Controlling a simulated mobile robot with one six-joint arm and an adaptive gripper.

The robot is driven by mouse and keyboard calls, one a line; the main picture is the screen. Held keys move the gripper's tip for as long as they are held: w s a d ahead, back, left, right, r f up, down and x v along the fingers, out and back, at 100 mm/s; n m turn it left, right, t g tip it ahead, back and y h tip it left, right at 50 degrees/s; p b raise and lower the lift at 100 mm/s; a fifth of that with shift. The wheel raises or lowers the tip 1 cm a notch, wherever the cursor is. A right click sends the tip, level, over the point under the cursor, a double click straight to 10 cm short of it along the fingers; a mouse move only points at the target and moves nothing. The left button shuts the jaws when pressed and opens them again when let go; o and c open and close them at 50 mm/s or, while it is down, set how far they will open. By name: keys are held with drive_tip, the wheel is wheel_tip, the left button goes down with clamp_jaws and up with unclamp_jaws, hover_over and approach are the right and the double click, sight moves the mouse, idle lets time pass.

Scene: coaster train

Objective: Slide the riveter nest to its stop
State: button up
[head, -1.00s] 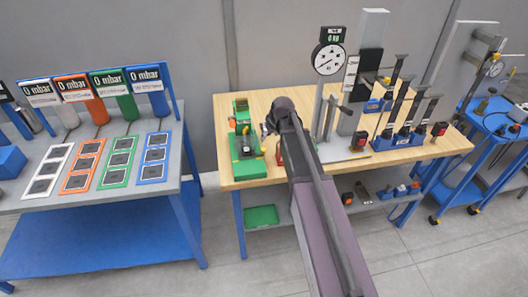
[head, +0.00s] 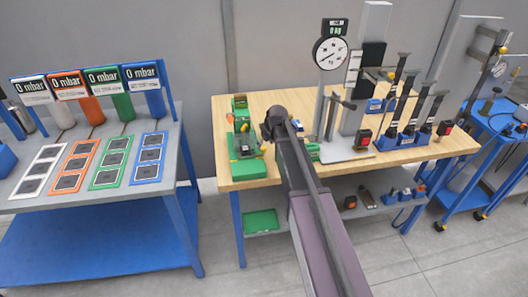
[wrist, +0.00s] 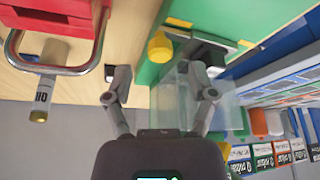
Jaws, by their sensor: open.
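The riveter is a green fixture (head: 240,128) on the left end of the wooden table; its green base also shows in the wrist view (wrist: 152,72). A dark block (wrist: 200,48), possibly the nest, lies on it beside a yellow knob (wrist: 160,46). A clear panel (wrist: 228,110) stands over part of the green base. My gripper (wrist: 162,92) is open, with nothing held between its fingers. Its right finger overlaps the clear panel and nears the dark block; I cannot tell whether it touches. Its left finger is over bare wood. The head view shows my gripper just right of the fixture.
A red tool with a metal loop handle (wrist: 62,68) is left of my gripper in the wrist view. A stand with a round dial (head: 331,53) and several black-handled presses (head: 405,105) fill the table's right. A separate grey bench (head: 125,195) stands left, across a gap.

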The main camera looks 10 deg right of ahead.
drive_tip(key=shift+b+x, duration=1)
drive_tip(key=shift+x, duration=0.4)
clamp_jaws()
